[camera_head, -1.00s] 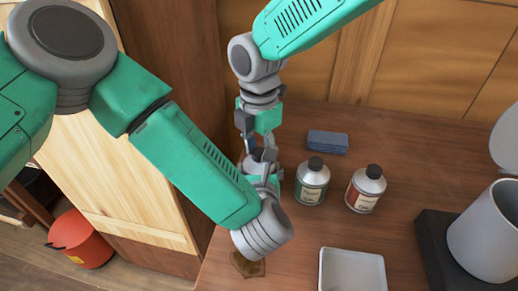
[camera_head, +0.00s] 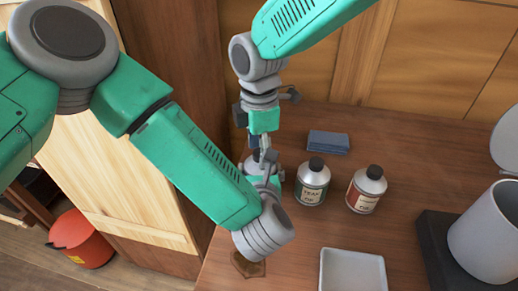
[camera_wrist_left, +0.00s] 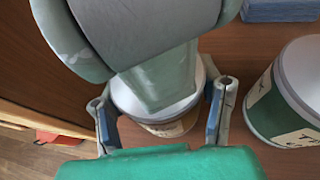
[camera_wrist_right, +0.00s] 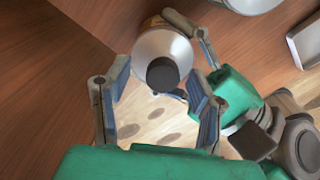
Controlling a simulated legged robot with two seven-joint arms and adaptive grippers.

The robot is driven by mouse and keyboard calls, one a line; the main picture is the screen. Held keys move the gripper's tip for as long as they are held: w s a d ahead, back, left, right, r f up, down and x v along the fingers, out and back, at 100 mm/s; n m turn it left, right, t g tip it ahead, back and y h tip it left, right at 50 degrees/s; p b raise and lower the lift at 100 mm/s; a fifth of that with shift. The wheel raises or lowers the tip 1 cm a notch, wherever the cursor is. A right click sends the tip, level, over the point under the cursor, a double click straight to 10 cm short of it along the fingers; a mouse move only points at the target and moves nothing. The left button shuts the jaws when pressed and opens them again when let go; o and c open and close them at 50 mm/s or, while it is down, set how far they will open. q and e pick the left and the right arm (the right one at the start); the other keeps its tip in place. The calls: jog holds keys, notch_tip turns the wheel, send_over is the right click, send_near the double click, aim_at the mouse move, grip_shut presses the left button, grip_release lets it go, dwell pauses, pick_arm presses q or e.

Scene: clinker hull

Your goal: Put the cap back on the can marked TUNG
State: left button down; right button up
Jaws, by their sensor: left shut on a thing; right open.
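A silver can (camera_wrist_left: 162,126) stands between the fingers of my left gripper (camera_wrist_left: 164,108), which is shut on its body. Its orange-brown label is mostly hidden and I cannot read it. The right wrist view shows the same can (camera_wrist_right: 158,44) from above, with a black cap (camera_wrist_right: 163,74) at its top; I cannot tell whether the cap is seated tight. My right gripper (camera_wrist_right: 158,85) is open, its fingers on either side of the cap with gaps. In the head view, my right gripper (camera_head: 263,148) points down over the can, which my arms mostly hide.
A green-labelled can marked TEAK OIL (camera_head: 312,184) and a red-labelled can (camera_head: 366,191) stand capped to the right. A blue block (camera_head: 328,142) lies behind them. A white tray (camera_head: 352,275) is in front. A grey cylinder (camera_head: 490,235) on a dark base stands far right.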

jog(key=shift+r, duration=2.25)
jog(key=shift+c, duration=0.5)
jog(key=shift+r+n, duration=0.15)
jog(key=shift+n, duration=0.65)
jog(key=n, duration=0.3)
jog(key=r+n, duration=0.1)
jog(key=shift+s+a+n+g, duration=0.15)
jog(key=shift+s+n+g, duration=0.15)
jog(key=shift+r+n, duration=0.3)
jog(key=shift+n, duration=0.7)
jog(key=n, duration=0.1)
jog(key=r+n, duration=0.1)
jog(key=n, duration=0.1)
jog(key=shift+w+d+r+n, duration=0.25)
jog(key=shift+r+n, duration=0.05)
